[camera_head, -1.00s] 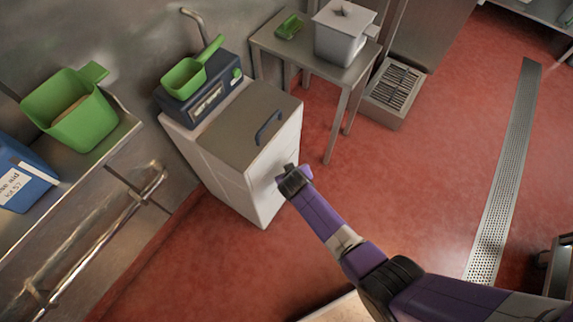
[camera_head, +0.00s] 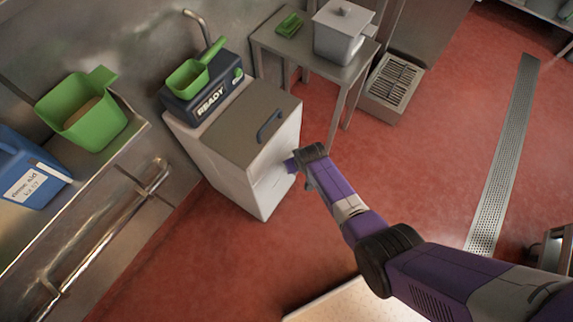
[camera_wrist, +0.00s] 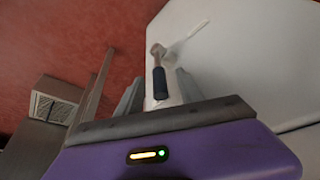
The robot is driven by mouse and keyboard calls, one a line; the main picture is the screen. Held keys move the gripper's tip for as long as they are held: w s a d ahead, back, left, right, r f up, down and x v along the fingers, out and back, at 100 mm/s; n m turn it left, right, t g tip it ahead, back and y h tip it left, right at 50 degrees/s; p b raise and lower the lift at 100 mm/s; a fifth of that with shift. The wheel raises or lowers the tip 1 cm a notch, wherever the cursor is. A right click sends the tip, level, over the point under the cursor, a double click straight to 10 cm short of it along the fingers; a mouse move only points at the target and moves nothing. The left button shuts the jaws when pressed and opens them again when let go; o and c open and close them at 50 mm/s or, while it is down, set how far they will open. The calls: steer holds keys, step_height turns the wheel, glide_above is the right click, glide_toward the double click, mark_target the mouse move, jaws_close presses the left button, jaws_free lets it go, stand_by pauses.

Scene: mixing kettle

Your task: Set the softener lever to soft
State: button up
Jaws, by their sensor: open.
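The softener lever (camera_wrist: 159,82) shows in the wrist view as a short dark grip on a metal hub. It is on the white side panel (camera_wrist: 235,55) of the machine cabinet and points down in the picture, toward my gripper. A thin pale bar lies on the panel beside the hub. My gripper (camera_wrist: 160,92) is open, with one finger on each side of the lever's grip; I cannot tell whether they touch it. In the head view my gripper (camera_head: 292,165) is at the cabinet's right side (camera_head: 268,178), and I cannot make out the lever there.
The cabinet's steel lid (camera_head: 240,125) has a blue handle. A control box (camera_head: 208,103) reading READY and a green scoop (camera_head: 190,76) stand behind it. A steel table (camera_head: 300,48) with a lidded pot (camera_head: 340,38) is beyond.

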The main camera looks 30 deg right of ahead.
steer(key=p+v, duration=0.5)
steer(key=shift+s+r, duration=0.1)
steer(key=shift+r, duration=0.2)
